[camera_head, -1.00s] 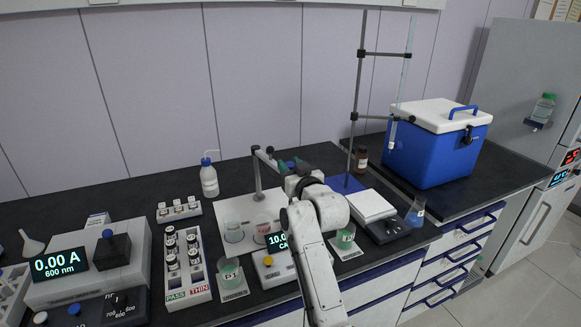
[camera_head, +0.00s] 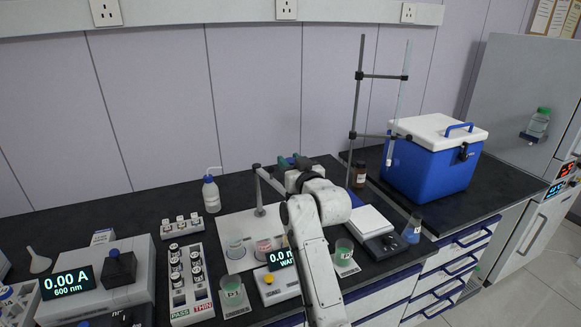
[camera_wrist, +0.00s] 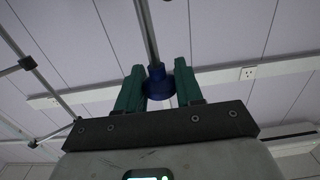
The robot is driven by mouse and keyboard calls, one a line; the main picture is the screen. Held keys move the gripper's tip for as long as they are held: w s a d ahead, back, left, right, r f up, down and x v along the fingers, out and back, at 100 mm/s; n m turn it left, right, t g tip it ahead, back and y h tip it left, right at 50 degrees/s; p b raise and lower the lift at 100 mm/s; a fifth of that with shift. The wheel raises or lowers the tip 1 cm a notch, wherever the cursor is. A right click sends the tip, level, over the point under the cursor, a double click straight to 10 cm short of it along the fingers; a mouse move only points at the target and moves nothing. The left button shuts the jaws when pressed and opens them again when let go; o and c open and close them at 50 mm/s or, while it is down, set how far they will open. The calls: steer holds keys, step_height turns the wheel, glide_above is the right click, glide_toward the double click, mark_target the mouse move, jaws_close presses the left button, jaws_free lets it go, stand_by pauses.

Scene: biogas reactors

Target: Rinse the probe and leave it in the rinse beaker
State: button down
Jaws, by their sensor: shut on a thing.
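My gripper (camera_wrist: 158,88) has its green fingers shut on the blue collar of the probe (camera_wrist: 157,76), whose grey shaft runs up out of the wrist picture. In the head view my gripper (camera_head: 293,161) is above the bench, behind my arm, near the probe stand (camera_head: 260,190). The probe's lower end is hidden there. Two small beakers stand on a white mat: a clear one (camera_head: 236,249) and one with pinkish contents (camera_head: 263,248). I cannot tell which is the rinse beaker. The meter (camera_head: 281,258) in front reads about 0.0 and is partly hidden by my arm.
A wash bottle (camera_head: 211,195) stands behind the mat. A tall stand (camera_head: 356,110), balance (camera_head: 377,240), blue flask (camera_head: 412,230) and cool box (camera_head: 430,165) are to the right.

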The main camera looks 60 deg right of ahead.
steer(key=shift+r, duration=0.4)
steer(key=c, duration=0.7)
jaws_free()
steer(key=shift+c, duration=0.2)
steer(key=shift+s+a+f, duration=0.1)
steer(key=shift+f, duration=0.05)
steer(key=shift+s+a, duration=0.15)
steer(key=shift+s, duration=0.1)
steer(key=b+v, duration=0.2)
steer(key=v, duration=0.8)
steer(key=shift+b, duration=0.35)
steer(key=shift+c, duration=0.2)
